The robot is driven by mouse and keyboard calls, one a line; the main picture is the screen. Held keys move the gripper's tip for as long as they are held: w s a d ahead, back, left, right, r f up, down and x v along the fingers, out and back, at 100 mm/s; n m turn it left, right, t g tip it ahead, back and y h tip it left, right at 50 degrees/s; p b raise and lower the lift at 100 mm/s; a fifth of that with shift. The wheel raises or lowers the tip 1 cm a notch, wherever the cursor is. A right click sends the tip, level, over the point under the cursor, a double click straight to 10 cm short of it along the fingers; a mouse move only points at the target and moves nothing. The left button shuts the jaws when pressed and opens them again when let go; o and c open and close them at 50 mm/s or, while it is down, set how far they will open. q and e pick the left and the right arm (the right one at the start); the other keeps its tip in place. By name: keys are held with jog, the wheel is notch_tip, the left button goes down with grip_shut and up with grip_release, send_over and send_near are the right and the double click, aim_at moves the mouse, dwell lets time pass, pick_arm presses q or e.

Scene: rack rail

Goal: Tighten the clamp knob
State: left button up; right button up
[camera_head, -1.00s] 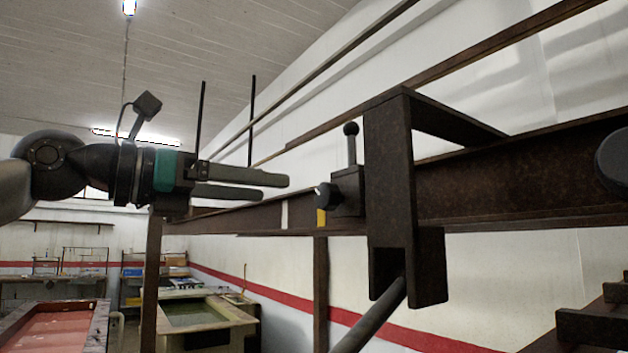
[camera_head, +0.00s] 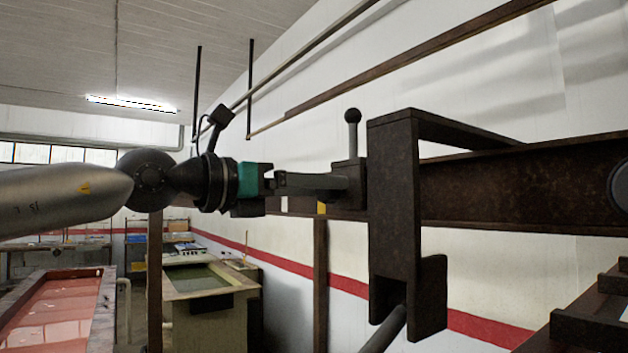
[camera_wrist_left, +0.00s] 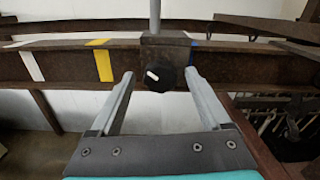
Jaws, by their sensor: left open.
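The clamp is a dark block (camera_head: 350,172) on the rusty rail, with an upright ball-topped lever (camera_head: 352,130). Its round black knob (camera_wrist_left: 160,78) with a white mark shows in the left wrist view; in the head view the gripper hides it. My left gripper (camera_head: 338,184) is level in front of the clamp. In the left wrist view its two fingers are apart, one on each side of the knob, with visible gaps, so it is open and not gripping. The white mark points to the left and slightly up. My right gripper is not in view.
The rail (camera_head: 520,185) runs across behind the clamp, with yellow (camera_wrist_left: 104,65) and white (camera_wrist_left: 32,66) bands left of the knob. A large dark bracket (camera_head: 393,215) stands close right of the clamp. Tanks stand on the floor at lower left.

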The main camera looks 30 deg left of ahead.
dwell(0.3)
pick_arm(q)
grip_shut()
dwell(0.6)
